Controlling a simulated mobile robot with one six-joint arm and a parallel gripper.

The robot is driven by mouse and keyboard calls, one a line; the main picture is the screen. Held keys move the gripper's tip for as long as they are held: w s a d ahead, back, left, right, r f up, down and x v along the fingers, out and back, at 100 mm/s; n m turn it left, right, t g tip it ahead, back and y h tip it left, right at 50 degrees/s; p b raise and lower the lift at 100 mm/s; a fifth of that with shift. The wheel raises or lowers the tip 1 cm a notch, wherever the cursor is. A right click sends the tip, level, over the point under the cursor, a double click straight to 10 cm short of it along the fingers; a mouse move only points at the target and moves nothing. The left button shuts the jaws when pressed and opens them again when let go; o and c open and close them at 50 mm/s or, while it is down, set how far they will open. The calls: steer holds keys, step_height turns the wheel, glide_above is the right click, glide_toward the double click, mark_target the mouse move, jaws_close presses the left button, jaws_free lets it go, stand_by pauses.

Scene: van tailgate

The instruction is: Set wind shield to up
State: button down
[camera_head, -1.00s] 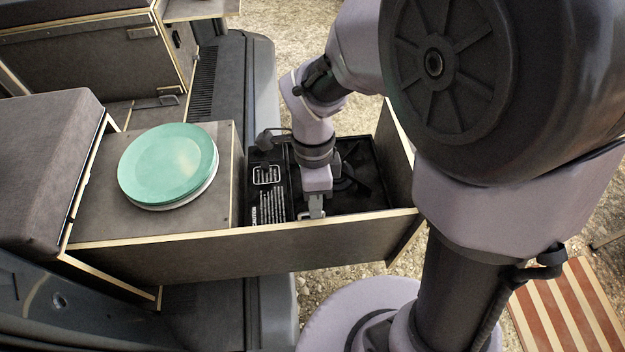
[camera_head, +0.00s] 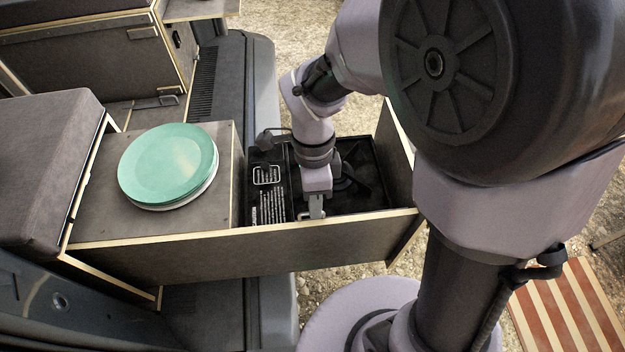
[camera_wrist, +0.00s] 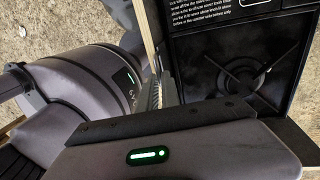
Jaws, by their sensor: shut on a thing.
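The stove (camera_head: 268,205) is a black unit with white printed text, set inside the pulled-out wooden drawer. Its burner (camera_wrist: 242,72) and text panel show in the wrist view. My gripper (camera_head: 313,212) reaches down into the drawer just behind its front wall, at the stove's near edge. Its jaws are shut on a thin part there, which I take to be the wind shield. My gripper's body covers most of that part, so its angle cannot be told.
The drawer's front wall (camera_head: 330,247) stands close to my gripper, and its end panel (camera_head: 397,150) rises on the right. Stacked green plates (camera_head: 167,163) sit on the wooden top to the left. A striped red and cream mat (camera_head: 568,308) lies at lower right.

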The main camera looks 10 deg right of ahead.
step_height(320, 180, up, 12)
steer(key=p, duration=0.9)
steer(key=shift+r, duration=0.2)
steer(key=c, duration=1.6)
jaws_free()
steer(key=shift+f, duration=0.15)
steer(key=shift+o, duration=0.2)
steer(key=w+r+p, duration=0.3)
steer(key=r+p, duration=0.2)
steer(key=r, duration=1.2)
steer(key=shift+w+p, duration=0.2)
steer(key=shift+p, duration=0.15)
steer(key=shift+d, duration=0.1)
steer(key=s+d+f+n+t+y+b, duration=0.1)
steer(key=s+d+f+n+t+b, duration=0.1)
steer(key=s+f+n+t+b, duration=0.2)
steer(key=s+d+f+n+t+y+b, duration=0.1)
steer(key=s+f+n+t+b, duration=0.3)
steer(key=f+n+b, duration=0.6)
steer(key=s+d+f+b, duration=0.1)
steer(key=b, duration=0.2)
steer(key=shift+s, duration=0.25)
